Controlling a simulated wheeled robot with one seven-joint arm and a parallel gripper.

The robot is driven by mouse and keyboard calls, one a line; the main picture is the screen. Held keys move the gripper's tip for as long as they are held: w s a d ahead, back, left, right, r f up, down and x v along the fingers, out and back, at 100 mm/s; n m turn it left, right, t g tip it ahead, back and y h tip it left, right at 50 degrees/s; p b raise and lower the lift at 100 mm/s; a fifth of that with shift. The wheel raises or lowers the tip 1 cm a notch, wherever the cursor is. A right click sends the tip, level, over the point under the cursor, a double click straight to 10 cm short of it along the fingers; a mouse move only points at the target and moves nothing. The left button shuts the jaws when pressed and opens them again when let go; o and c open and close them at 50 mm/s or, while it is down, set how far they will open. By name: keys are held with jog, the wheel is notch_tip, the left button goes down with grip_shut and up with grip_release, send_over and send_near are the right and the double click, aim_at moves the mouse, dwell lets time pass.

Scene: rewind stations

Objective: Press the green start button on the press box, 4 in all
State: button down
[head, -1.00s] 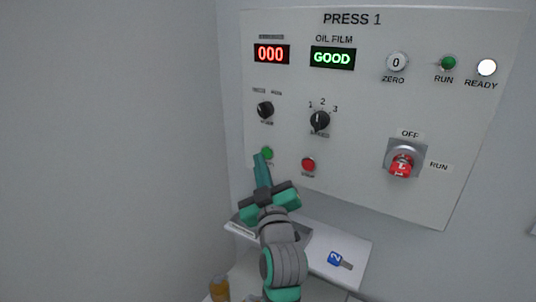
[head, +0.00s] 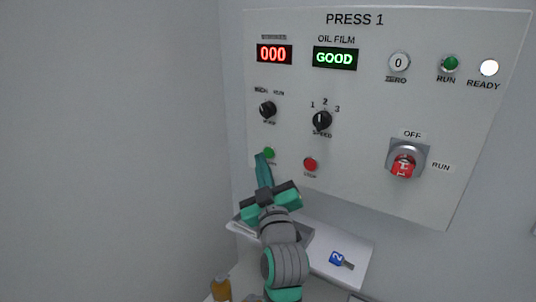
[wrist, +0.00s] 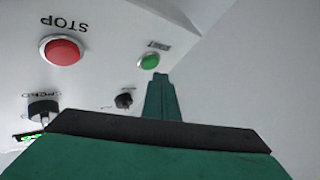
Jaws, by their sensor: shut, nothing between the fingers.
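The press box (head: 365,90), labelled PRESS 1, is a white panel on the wall. Its green start button (head: 269,153) is at the lower left and also shows in the wrist view (wrist: 149,62). My gripper (head: 262,157) is shut and empty, with its fingertips just below the button in the head view. In the wrist view the fingertips (wrist: 161,76) are close to the button's edge; whether they touch it I cannot tell. The strokes counter (head: 274,54) reads 000.
A red stop button (head: 310,164) is right of the green one. The mode knob (head: 267,109), speed knob (head: 321,120) and red OFF/RUN switch (head: 403,163) are on the panel. A shelf below holds a blue tag marked 2 (head: 336,258). An amber bottle (head: 221,288) stands lower left.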

jog(key=shift+w, duration=0.1)
dwell(0.6)
jog(key=shift+w+d, duration=0.25)
jog(key=shift+w, duration=0.05)
jog(key=shift+w+d, duration=0.25)
jog(key=shift+w, duration=0.1)
dwell(1.1)
jog(key=shift+s+a, duration=0.5)
jog(key=shift+s, duration=0.15)
jog(key=s+a, duration=0.1)
jog(key=s, duration=0.1)
jog(key=s+a, duration=0.2)
jog(key=shift+s, duration=0.1)
dwell(0.4)
dwell(1.7)
